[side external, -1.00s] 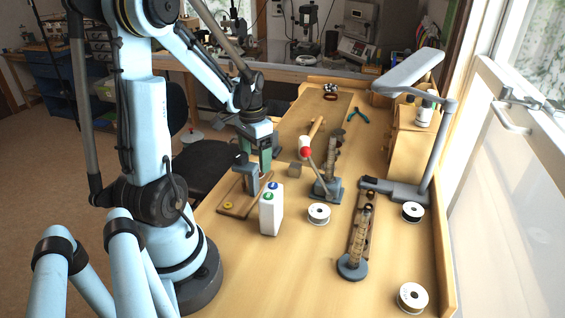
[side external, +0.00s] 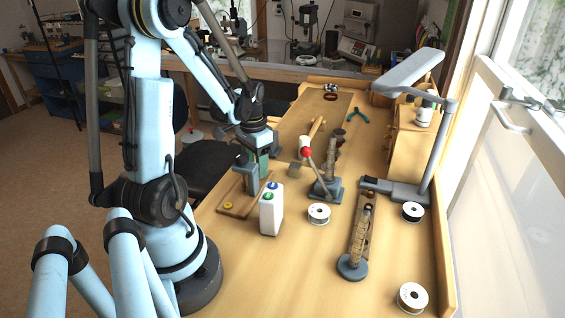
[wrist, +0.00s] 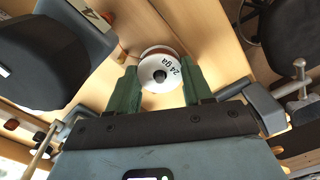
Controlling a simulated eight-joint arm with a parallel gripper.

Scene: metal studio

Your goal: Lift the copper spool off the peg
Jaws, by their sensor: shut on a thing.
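In the wrist view, the spool (wrist: 151,67) has a white face marked "24 ga" and a thin reddish-brown edge at its top. The two green fingers of my gripper (wrist: 161,80) are on either side of it, shut on it. A dark round spot shows at its centre; I cannot tell whether this is the hole or the peg's tip. In the side view, my gripper (side external: 264,163) is low behind the grey post of a wooden-based stand (side external: 235,212). The spool cannot be made out there, and the peg is not clearly visible.

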